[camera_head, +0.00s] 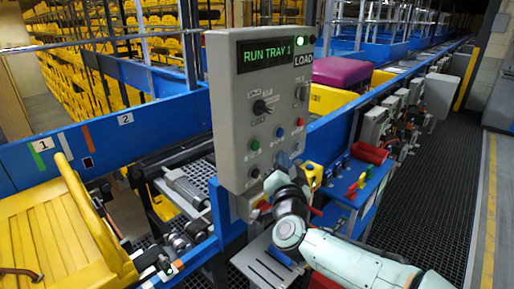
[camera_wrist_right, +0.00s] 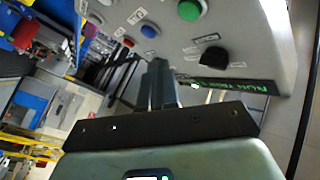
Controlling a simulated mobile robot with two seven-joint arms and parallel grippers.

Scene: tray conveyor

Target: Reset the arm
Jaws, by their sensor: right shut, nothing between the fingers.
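My right arm (camera_head: 350,258) comes in from the lower right in the head view. Its gripper (camera_head: 284,161) is just in front of the lower right part of the grey control panel (camera_head: 226,95). In the right wrist view the two dark fingers of the right gripper (camera_wrist_right: 158,75) are together with nothing between them. The panel (camera_wrist_right: 262,35) fills the top of that view, with a green button (camera_wrist_right: 190,9), a blue button (camera_wrist_right: 149,31) and a black knob (camera_wrist_right: 214,57). I cannot tell whether the fingertips touch the panel. My left gripper is not in view.
A yellow tray (camera_head: 45,235) lies at the left. A magenta tray (camera_head: 342,72) is behind the panel. Blue conveyor rails (camera_head: 150,125) run alongside. Dark grating floor (camera_head: 440,190) is open at the right.

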